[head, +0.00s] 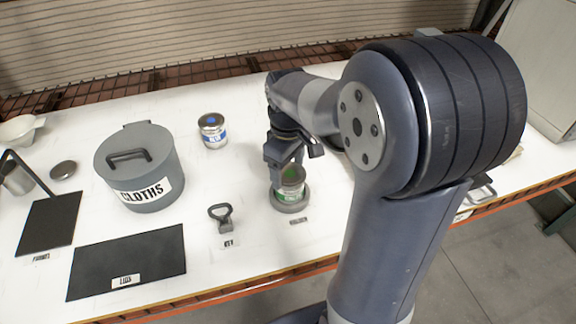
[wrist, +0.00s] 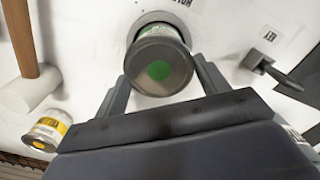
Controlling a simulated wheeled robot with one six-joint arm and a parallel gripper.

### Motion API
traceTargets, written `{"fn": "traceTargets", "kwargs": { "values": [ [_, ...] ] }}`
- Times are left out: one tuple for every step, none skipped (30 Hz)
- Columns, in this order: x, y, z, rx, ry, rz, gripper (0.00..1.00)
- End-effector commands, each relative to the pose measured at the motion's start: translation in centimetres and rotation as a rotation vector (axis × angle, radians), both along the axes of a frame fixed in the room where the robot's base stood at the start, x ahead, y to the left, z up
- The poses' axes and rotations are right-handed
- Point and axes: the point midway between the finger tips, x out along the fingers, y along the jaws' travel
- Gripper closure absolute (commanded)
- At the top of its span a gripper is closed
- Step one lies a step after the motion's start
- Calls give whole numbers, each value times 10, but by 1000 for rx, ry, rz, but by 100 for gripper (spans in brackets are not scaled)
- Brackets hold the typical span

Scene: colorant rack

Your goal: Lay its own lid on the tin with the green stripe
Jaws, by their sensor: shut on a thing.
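The green-striped tin (head: 291,194) stands upright on a round grey base (head: 276,203) right of the table's middle. A dark round lid with a green dot (wrist: 158,68) is at the tin's mouth; it also shows in the head view (head: 292,174). My gripper (head: 288,165) reaches down over the tin, its fingers on either side of the lid. In the wrist view my gripper (wrist: 163,80) is shut on the lid, which hides most of the tin (wrist: 153,31). I cannot tell whether the lid touches the rim all round.
A grey CLOTHS pot (head: 118,177), a bare dark LIDS mat (head: 130,250) and a key tool (head: 222,216) are left. The wrist view shows a yellow-labelled tin (wrist: 45,133) and a mallet (wrist: 30,88).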

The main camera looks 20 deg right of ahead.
Motion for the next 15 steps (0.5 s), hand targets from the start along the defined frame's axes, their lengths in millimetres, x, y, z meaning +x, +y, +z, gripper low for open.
{"fn": "traceTargets", "kwargs": {
  "values": [
    [0, 0, 0, 0, 1, 0, 51],
    [0, 0, 0, 0, 1, 0, 51],
    [0, 0, 0, 0, 1, 0, 29],
    [0, 0, 0, 0, 1, 0, 26],
    [0, 0, 0, 0, 1, 0, 24],
    [0, 0, 0, 0, 1, 0, 20],
    [0, 0, 0, 0, 1, 0, 18],
    [0, 0, 0, 0, 1, 0, 16],
    [0, 0, 0, 0, 1, 0, 12],
    [0, 0, 0, 0, 1, 0, 10],
    [0, 0, 0, 0, 1, 0, 7],
    [0, 0, 0, 0, 1, 0, 5],
    [0, 0, 0, 0, 1, 0, 5],
    [0, 0, 0, 0, 1, 0, 5],
    [0, 0, 0, 0, 1, 0, 5]
  ]
}}
